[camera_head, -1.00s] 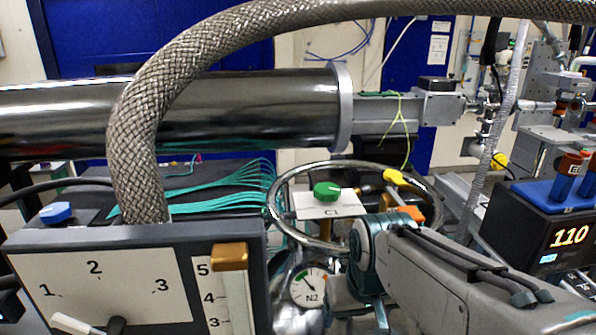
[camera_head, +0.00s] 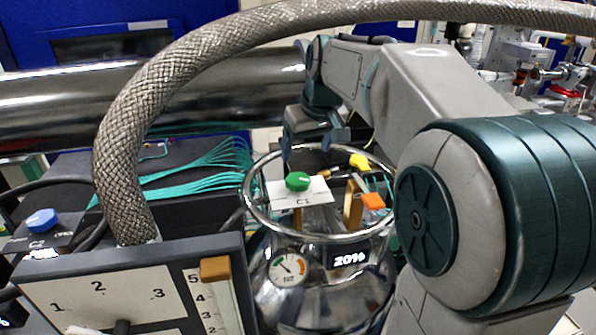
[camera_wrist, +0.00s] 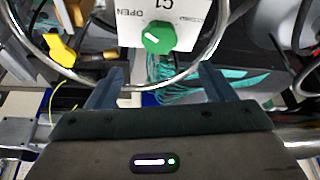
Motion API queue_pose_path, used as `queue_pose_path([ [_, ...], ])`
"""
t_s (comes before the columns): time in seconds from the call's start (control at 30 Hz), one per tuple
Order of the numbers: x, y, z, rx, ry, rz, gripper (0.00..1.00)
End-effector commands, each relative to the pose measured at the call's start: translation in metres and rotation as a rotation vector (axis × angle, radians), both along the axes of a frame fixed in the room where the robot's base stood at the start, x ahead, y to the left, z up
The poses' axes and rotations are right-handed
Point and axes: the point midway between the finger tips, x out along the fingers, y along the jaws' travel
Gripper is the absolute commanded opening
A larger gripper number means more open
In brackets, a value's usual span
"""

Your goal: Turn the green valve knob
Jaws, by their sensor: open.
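The green valve knob (camera_head: 298,181) sits on a white plate labelled C1 (camera_head: 312,196), inside the metal ring on top of the shiny vessel. My gripper (camera_head: 312,150) is above and behind the knob, apart from it. In the wrist view the green knob (camera_wrist: 158,38) shows a white pointer line and lies ahead of the fingers, near the top middle. The plate there reads OPEN on one side. My gripper (camera_wrist: 160,85) has its two fingers spread wide with nothing between them but background.
The metal ring (camera_head: 250,215) surrounds the plate. A yellow knob (camera_head: 360,162) and an orange one (camera_head: 373,201) are nearby. A braided hose (camera_head: 125,140) arches over the scene. A blue C2 knob (camera_head: 42,220) and a numbered panel (camera_head: 130,295) stand left.

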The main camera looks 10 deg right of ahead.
Motion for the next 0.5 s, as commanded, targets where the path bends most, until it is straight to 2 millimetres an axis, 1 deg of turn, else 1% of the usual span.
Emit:
queue_pose_path([
  [0.1, 0.009, 0.002, -0.024, 0.001, 0.006, 0.000, 0.76],
  [0.3, 0.025, 0.006, -0.063, 0.001, 0.005, -0.001, 0.76],
  [0.5, 0.036, 0.008, -0.089, 0.001, 0.004, -0.001, 0.76],
])
